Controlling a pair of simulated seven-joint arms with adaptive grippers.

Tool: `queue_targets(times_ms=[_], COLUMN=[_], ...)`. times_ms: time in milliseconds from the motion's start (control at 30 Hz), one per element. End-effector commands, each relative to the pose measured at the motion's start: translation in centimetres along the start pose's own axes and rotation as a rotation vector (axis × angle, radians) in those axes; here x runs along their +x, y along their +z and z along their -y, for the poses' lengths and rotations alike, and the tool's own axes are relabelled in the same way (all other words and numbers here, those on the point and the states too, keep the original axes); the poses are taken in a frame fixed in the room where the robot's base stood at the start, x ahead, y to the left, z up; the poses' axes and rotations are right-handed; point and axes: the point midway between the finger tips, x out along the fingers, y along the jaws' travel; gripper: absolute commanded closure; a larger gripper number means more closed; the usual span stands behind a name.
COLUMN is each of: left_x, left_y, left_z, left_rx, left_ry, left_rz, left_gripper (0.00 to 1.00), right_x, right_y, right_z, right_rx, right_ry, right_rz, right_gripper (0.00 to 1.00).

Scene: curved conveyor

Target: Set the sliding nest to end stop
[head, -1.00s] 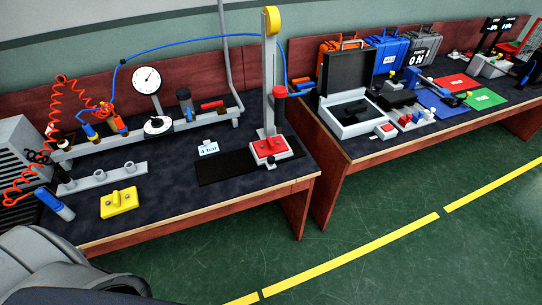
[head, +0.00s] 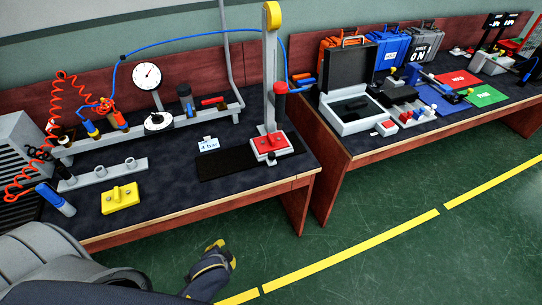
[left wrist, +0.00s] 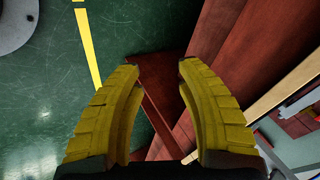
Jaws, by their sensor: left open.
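The press (head: 270,85) stands on the near workbench, a grey column with a yellow top. At its foot is a light block with a red top (head: 270,143), which looks like the sliding nest. A dark flat plate (head: 225,161) lies just left of it. The end stop cannot be made out. My left gripper (head: 224,254) is low over the floor in front of the bench, well below and apart from the nest. In the left wrist view its yellow fingers (left wrist: 160,105) are spread and empty, facing the floor and bench leg. My right gripper is not in view.
The near bench's wooden front edge (head: 200,207) lies between my gripper and the nest. A yellow block (head: 120,198), a "4 bar" sign (head: 208,145) and a dial gauge (head: 147,76) are on the bench. The floor (head: 360,225) in front is clear.

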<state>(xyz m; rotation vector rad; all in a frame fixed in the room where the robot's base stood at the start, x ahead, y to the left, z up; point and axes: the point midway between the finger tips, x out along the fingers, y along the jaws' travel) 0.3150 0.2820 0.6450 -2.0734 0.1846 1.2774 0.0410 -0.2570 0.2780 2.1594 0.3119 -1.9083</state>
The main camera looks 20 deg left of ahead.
Motion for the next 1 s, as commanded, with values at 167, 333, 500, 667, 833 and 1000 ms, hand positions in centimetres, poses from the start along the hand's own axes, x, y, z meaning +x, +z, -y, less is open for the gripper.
queue_targets(times_ms=[167,333,500,667,833,1000], left_x=[-3.6,-5.7,-6.3,-6.6,-7.1,-8.2], left_y=[-3.4,-7.9,-11.9,-15.8,-20.2,-23.2], left_z=[4.7,8.6,11.1,13.7,17.7,21.6], left_rx=[-0.011,-0.031,-0.051,-0.073,-0.116,-0.174], left_ry=[-0.038,-0.019,0.036,0.112,0.223,0.324], left_rz=[-0.068,-0.173,-0.263,-0.341,-0.408,-0.439], left_gripper=[0.63,0.63,0.63,0.63,0.63,0.63], right_x=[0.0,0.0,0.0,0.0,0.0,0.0], right_y=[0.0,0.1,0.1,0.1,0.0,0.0], right_z=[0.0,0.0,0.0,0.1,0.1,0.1], right_rx=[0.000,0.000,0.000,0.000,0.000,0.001], right_ry=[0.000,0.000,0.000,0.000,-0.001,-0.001], right_rz=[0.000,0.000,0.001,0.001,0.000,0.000], right_gripper=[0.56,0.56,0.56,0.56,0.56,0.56])
